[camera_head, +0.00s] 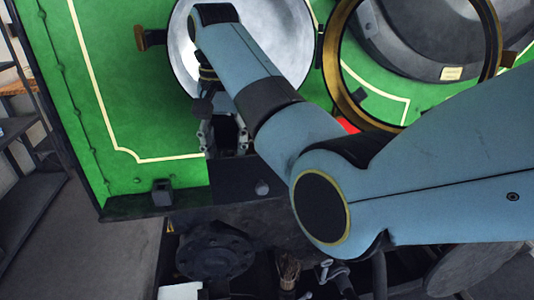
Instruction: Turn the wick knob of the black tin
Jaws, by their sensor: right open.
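My right gripper (225,146) is open and points downward in front of the green panel, left of the picture's middle. My right arm comes in from the right and covers much of the scene. A black, box-like shape (232,181) lies just below the fingertips; it may be the black tin, but I cannot tell for sure. I cannot make out a wick knob; the gripper and arm may hide it. I cannot tell whether the fingers touch anything. My left gripper is not in view.
The green panel (120,95) has cream lining and a dark ledge (135,207) below. A round bright opening (290,30) and a brass-rimmed round door (340,75) are behind my arm. A flanged pipe (215,255) is below. Dark shelving (30,150) stands at left.

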